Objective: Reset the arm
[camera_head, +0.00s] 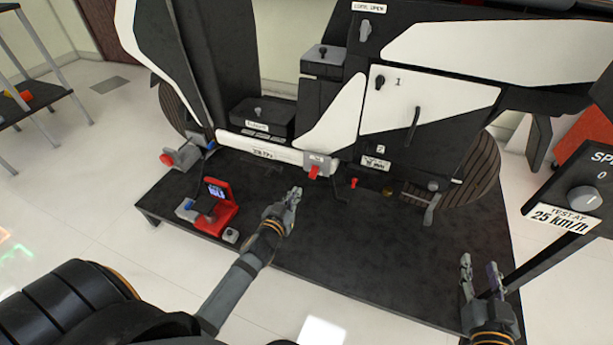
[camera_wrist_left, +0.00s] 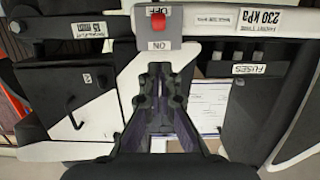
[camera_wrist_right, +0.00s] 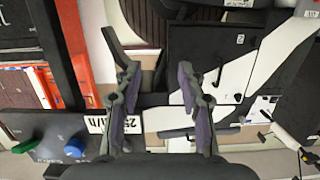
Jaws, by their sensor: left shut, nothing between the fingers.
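My left gripper (camera_head: 294,194) is shut and empty, above the black platform and a little below the red switch (camera_head: 314,172) on the vehicle rig. In the left wrist view its fingertips (camera_wrist_left: 161,72) are together, just under the grey plate with that red switch (camera_wrist_left: 158,21), labelled OFF and ON. I cannot tell whether the fingertips touch the plate. My right gripper (camera_head: 481,276) is open and empty at the lower right, beside the platform's right edge. In the right wrist view its fingers (camera_wrist_right: 155,78) are spread apart with nothing between them.
The black and white rig (camera_head: 430,100) stands on the dark platform (camera_head: 350,255). A red device with a small screen (camera_head: 222,207) sits on the platform's left. A speed panel (camera_head: 585,200) on a post stands near my right gripper. The platform's middle is clear.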

